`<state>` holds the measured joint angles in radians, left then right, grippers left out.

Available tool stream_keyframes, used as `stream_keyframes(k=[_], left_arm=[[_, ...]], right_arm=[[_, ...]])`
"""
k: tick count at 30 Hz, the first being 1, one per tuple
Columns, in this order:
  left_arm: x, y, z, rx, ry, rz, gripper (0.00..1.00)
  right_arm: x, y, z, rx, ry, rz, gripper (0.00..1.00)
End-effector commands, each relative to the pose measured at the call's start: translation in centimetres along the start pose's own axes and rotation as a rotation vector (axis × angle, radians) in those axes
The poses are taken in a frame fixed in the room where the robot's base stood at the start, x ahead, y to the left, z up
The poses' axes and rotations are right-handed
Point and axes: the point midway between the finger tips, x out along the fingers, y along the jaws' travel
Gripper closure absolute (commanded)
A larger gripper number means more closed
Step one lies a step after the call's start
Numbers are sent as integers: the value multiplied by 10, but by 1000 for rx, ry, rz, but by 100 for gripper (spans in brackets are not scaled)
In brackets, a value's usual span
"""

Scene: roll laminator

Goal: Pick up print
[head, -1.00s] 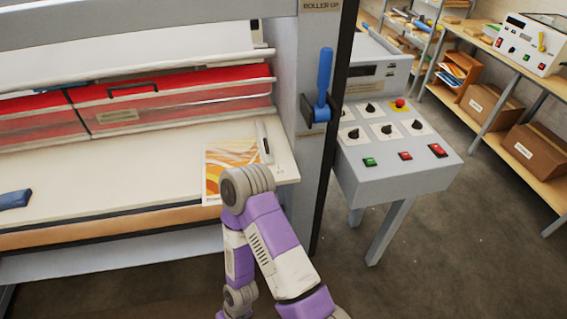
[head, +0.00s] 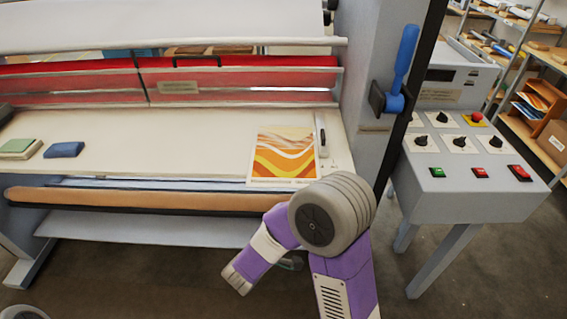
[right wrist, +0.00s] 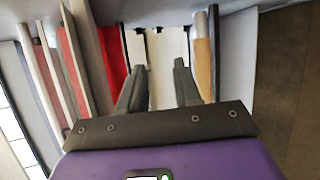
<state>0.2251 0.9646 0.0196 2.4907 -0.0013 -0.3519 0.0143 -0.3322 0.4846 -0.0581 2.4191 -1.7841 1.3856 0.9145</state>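The print (head: 284,154), a sheet with orange, yellow and white waves, lies flat on the laminator's cream feed table (head: 200,145) near its right end in the head view. I cannot make out the print in that view. My left gripper is not in view.
A blue pad (head: 64,149) and green pad (head: 19,147) lie at the table's left. The blue lever (head: 402,68) and control console (head: 470,200) stand right. A tan roller bar (head: 140,199) runs along the front.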

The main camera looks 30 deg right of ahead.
Motion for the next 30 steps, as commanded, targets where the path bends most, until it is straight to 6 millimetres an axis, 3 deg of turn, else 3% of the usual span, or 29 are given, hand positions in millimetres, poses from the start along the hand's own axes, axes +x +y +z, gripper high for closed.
stream_keyframes(k=[3,6,9,24,30], left_arm=[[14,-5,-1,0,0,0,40],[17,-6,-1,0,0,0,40],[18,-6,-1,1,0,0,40],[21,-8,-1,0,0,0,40],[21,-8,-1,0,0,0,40]], right_arm=[[-14,50,-15,108,73,247,67],[-26,77,-19,169,113,366,67],[-28,90,-20,200,128,417,67],[31,111,-18,200,129,422,67],[39,115,-19,198,130,421,67]])
